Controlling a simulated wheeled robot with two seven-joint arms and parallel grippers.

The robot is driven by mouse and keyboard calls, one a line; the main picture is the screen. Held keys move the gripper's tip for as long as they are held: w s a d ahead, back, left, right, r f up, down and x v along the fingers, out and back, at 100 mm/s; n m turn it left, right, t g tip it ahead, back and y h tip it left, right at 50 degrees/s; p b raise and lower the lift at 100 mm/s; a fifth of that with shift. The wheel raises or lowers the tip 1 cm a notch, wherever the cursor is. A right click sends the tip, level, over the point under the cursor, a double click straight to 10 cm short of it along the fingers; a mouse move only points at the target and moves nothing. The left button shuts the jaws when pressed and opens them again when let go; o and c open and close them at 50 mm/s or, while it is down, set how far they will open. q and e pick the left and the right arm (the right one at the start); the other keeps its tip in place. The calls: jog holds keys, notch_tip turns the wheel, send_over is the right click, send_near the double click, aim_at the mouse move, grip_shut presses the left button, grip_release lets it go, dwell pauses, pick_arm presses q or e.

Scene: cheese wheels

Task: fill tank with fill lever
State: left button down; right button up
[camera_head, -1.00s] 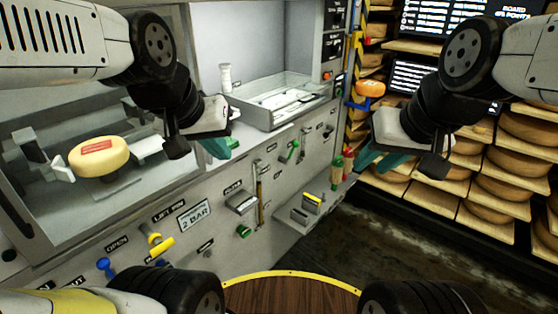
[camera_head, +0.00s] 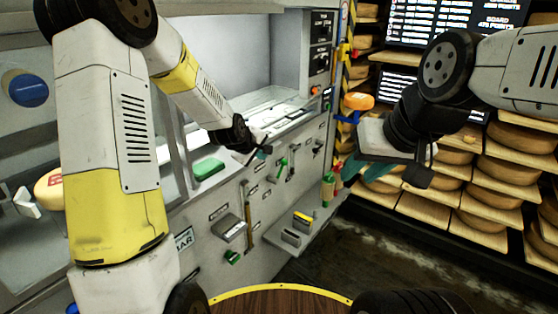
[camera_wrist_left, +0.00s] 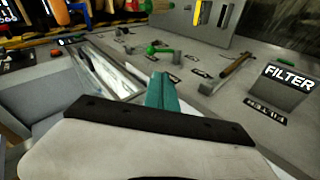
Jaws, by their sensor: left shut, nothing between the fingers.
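A lever with a green handle (camera_head: 282,163) stands on the sloped grey panel. In the left wrist view a green-knobbed lever (camera_wrist_left: 155,50) shows just beyond my fingers. I cannot read which lever is marked fill. The shallow tank (camera_head: 272,97) lies behind the panel, partly hidden by my left arm; its edge also shows in the left wrist view (camera_wrist_left: 105,70). My left gripper (camera_head: 264,152) is shut and empty, above the panel just left of the green lever, apart from it as far as I can see. My right gripper (camera_head: 372,172) hangs right of the panel, apart from everything; its finger gap is unclear.
A grey box marked FILTER (camera_wrist_left: 284,88) and a brown-handled lever (camera_head: 248,213) sit lower on the panel. A green block (camera_head: 208,169) lies on the ledge. Cheese shelves (camera_head: 470,190) stand at the right. My left arm hides much of the left side.

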pick_arm(q)
jog(key=w+d+f+n, duration=0.1)
jog(key=w+f+n, duration=0.1)
jog(key=w+f, duration=0.2)
jog(key=shift+w+d+f+h, duration=0.2)
jog(key=shift+d+f+h, duration=0.1)
jog(key=shift+f, duration=0.45)
jog(key=shift+t, duration=0.3)
jog(key=x, duration=1.4)
